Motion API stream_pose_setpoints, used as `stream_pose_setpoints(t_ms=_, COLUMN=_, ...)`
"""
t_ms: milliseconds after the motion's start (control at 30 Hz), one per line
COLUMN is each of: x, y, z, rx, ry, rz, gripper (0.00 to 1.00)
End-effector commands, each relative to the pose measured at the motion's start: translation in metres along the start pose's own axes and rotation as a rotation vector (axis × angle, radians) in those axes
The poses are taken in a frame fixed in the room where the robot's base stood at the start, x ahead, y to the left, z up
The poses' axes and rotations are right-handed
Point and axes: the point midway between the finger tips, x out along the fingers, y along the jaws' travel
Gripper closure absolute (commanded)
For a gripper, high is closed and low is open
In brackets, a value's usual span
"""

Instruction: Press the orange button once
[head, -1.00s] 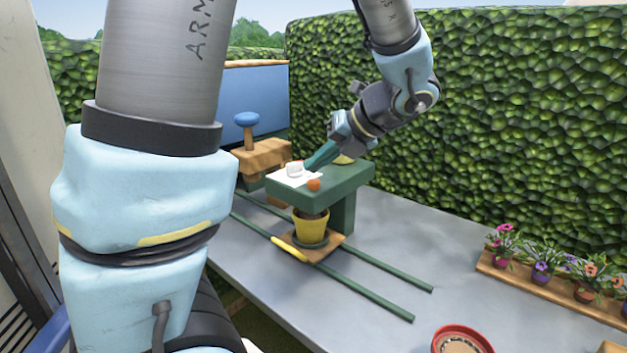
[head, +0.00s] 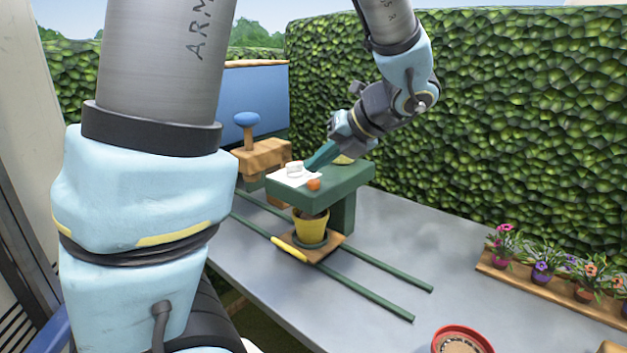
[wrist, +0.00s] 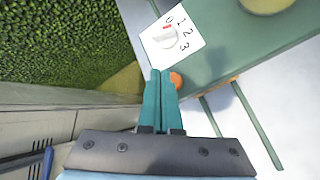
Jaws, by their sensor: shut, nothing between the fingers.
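The orange button (head: 314,184) sits on the front edge of the green stand (head: 350,181), beside a white card (head: 288,180) with a white dial (head: 295,168). In the wrist view the dial (wrist: 166,37) is on the card marked 0, 1, 2, 3, with a red mark by the 0. The orange button (wrist: 176,80) shows just to the right of my fingertips, partly hidden by them. My gripper (wrist: 158,72) is shut and empty, its teal fingers together. In the head view my gripper (head: 308,167) is over the stand, close to the dial; contact cannot be told.
A yellow pot (head: 311,228) stands under the stand on a wooden carriage between green rails (head: 375,294). A blue-topped knob (head: 246,119) on a wooden block stands behind left. Potted flowers (head: 543,268) line a wooden tray at right. The grey table between is clear.

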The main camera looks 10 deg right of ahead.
Motion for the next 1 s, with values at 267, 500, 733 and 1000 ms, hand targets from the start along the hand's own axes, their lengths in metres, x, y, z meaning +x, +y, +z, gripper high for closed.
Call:
stream_pose_setpoints(t_ms=267, x=0.0017, y=-0.0011, z=-0.0013, rx=0.001, ry=0.001, rz=0.001, gripper=1.00)
stream_pose_setpoints(t_ms=500, x=0.0059, y=-0.0038, z=-0.0043, rx=0.000, ry=0.000, rz=0.001, gripper=1.00)
stream_pose_setpoints(t_ms=733, x=0.0059, y=-0.0041, z=-0.0043, rx=0.000, ry=0.000, rz=0.000, gripper=1.00)
stream_pose_setpoints(t_ms=1000, x=0.0074, y=-0.0052, z=-0.0054, rx=0.000, ry=0.000, rz=0.000, gripper=1.00)
